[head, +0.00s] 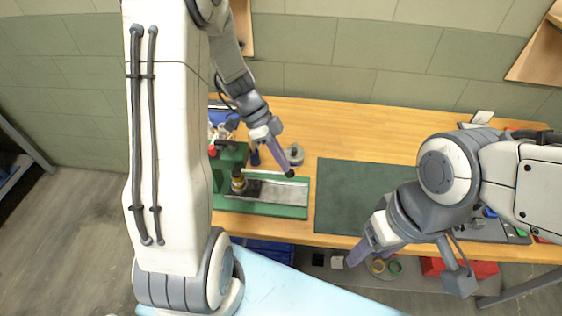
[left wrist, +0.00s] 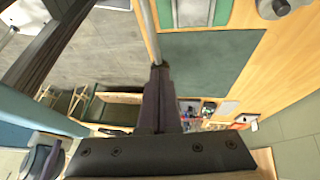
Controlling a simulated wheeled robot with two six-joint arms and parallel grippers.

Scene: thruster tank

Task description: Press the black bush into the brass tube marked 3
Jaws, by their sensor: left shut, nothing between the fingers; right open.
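A green press (head: 230,160) stands on the left of the wooden bench, on a green base with a grey plate. A dark piece with a brass-yellow band (head: 238,182) stands at the press; I cannot tell whether it is tube and bush together. No number is readable. My left gripper (head: 289,172) is shut and empty, its fingertips over the right part of the press base. In the left wrist view a metal rod (left wrist: 146,32) ends at the fingertips (left wrist: 160,72). My right gripper (head: 357,256) is open and empty in front of the bench's front edge.
A dark green mat (head: 362,195) lies bare in the middle of the bench. A grey round object (head: 295,155) and a dark blue cylinder (head: 254,156) stand behind the press base. A red bin (head: 432,266) is below the bench at right. My left arm covers the bench's left end.

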